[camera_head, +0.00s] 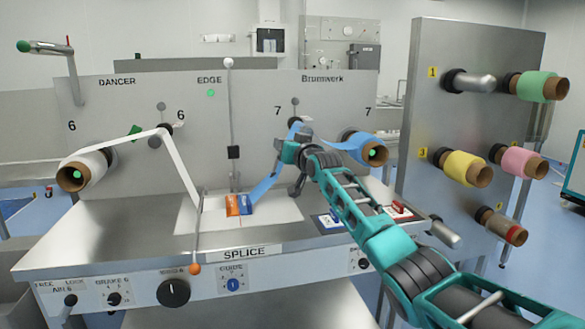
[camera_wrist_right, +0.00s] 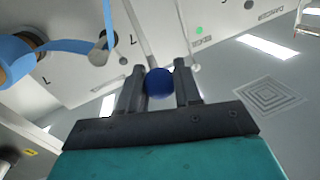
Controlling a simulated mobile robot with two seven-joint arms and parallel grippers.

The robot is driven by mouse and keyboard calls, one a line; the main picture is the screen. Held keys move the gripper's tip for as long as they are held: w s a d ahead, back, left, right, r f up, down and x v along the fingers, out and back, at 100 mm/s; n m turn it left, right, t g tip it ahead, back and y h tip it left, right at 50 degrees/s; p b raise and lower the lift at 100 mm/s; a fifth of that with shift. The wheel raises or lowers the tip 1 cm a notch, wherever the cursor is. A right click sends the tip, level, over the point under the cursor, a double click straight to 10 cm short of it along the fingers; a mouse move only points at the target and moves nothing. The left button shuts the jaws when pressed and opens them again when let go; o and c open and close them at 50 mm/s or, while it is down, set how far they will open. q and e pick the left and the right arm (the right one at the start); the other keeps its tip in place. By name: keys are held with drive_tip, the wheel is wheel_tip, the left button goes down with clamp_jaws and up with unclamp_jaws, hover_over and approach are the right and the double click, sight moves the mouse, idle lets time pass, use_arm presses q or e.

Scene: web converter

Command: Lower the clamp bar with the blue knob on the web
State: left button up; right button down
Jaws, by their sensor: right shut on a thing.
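The blue knob (camera_wrist_right: 159,83) of the clamp bar sits between the two fingers of my right gripper (camera_wrist_right: 160,85) in the wrist view, and the gripper is shut on it. In the head view my right gripper (camera_head: 288,150) is raised above the splice table (camera_head: 335,240), in front of the blue web (camera_head: 265,187). The blue knob and most of its bar are hidden behind the gripper there. The blue web runs down to the splice plate, where its blue end lies beside an orange piece (camera_head: 233,205). My left gripper is not in view.
A second bar with an orange knob (camera_head: 195,269) points down over the table's front at left, by the white web (camera_head: 182,165). A blue roll (camera_head: 372,153) is right of my gripper. A panel with coloured rolls (camera_head: 462,168) stands at right. Red and blue tools lie on the table.

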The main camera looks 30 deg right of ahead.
drive_tip(key=shift+w+d+r, duration=0.15)
drive_tip(key=shift+w+r, duration=0.45)
drive_tip(key=shift+r, duration=0.2)
drive_tip(key=shift+w+d+r, duration=0.15)
drive_tip(key=shift+w+r, duration=0.45)
drive_tip(key=shift+r, duration=0.2)
drive_tip(key=c, duration=0.8)
unclamp_jaws()
drive_tip(key=shift+f, duration=0.1)
drive_tip(key=shift+s+a+f, duration=0.1)
drive_tip(key=shift+s, duration=0.3)
drive_tip(key=shift+s+a, duration=0.15)
drive_tip(key=shift+s, duration=5.9)
